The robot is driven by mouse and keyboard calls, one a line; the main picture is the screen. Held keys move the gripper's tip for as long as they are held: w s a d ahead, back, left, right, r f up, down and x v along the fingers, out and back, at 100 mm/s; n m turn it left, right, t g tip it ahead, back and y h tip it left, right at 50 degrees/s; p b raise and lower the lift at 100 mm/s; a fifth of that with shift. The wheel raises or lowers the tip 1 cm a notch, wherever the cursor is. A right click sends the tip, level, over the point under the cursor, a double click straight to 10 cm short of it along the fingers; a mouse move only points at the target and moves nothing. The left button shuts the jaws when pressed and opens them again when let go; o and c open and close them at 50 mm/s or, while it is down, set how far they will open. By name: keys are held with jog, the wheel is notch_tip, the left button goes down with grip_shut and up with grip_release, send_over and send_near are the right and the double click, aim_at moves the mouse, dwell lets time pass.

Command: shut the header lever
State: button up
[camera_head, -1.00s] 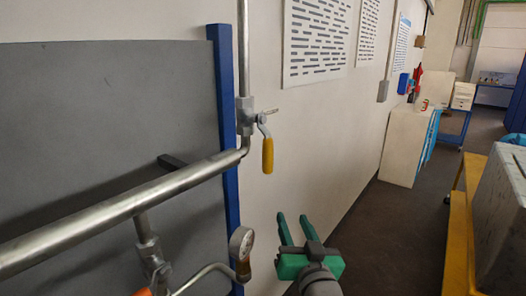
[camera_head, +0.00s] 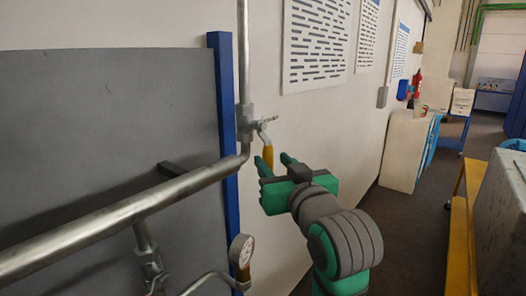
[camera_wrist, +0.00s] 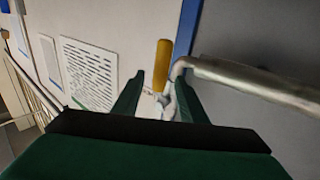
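The header lever (camera_head: 267,156) has a yellow grip and hangs down from a metal valve (camera_head: 246,120) on the vertical pipe. The lever's upper part is pale metal. My gripper (camera_head: 272,160) is open at the lever's lower end, its green fingertips on either side of the grip in the head view. The wrist view shows the yellow grip (camera_wrist: 163,66) between the two finger lines, beyond or level with the tips. I cannot tell whether a finger touches it. The grip's lowest part is partly hidden behind my gripper in the head view.
A thick pipe (camera_head: 120,213) runs from the lower left to the valve. A blue post (camera_head: 222,130) and grey panel (camera_head: 100,115) are behind. A yellow-framed cart (camera_head: 460,230) is at the right; open floor lies between.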

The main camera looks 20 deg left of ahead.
jog(key=x, duration=0.8)
grip_shut()
